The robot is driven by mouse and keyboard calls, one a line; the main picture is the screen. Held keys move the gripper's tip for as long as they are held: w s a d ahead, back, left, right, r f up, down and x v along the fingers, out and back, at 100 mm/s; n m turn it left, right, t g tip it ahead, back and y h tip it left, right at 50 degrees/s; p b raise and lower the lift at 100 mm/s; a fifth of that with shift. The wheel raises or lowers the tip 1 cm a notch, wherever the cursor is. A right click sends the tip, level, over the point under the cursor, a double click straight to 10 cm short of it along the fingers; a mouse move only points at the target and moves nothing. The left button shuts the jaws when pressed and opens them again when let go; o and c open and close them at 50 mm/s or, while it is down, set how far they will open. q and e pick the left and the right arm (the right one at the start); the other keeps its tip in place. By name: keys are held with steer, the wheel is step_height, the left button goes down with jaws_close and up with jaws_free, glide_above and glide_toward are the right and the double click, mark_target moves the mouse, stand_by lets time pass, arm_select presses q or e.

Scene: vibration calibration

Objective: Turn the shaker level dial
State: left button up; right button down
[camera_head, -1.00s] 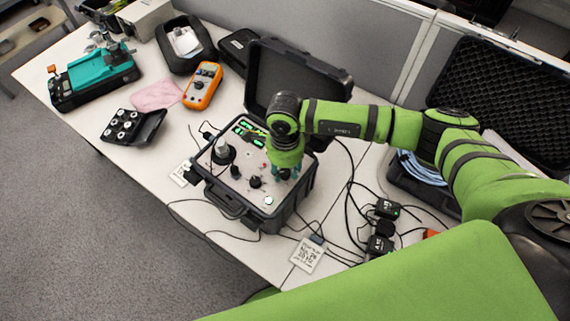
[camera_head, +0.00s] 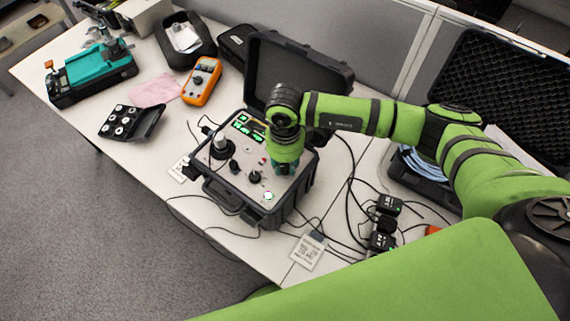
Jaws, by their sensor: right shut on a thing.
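The vibration calibrator is an open black case (camera_head: 241,196) with a light panel, a green lit display (camera_head: 249,126) and several black knobs. My right gripper (camera_head: 285,169) points down at the right side of the panel. It is shut on a knob there, taken as the shaker level dial, which the fingers hide from view. Two other black knobs stand free to its left, one near the middle (camera_head: 255,177) and one further left (camera_head: 233,166). A round shaker head (camera_head: 221,147) stands at the panel's left. My left gripper is not in view.
The raised case lid (camera_head: 295,75) stands behind my gripper. An orange multimeter (camera_head: 201,81), a pink cloth (camera_head: 154,91) and a box of small parts (camera_head: 128,122) lie to the left. Black cables and adapters (camera_head: 386,222) lie to the right.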

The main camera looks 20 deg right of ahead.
steer(key=m+b, duration=0.4)
steer(key=m, duration=0.1)
steer(key=shift+f, duration=0.2)
steer(key=m+b, duration=0.2)
steer(key=m, duration=0.1)
steer(key=shift+m, duration=0.3)
steer(key=shift+r+m+b, duration=0.15)
steer(key=shift+m+b, duration=0.3)
steer(key=shift+m, duration=0.75)
steer(key=c, duration=1.2)
jaws_free()
steer(key=shift+c, duration=0.2)
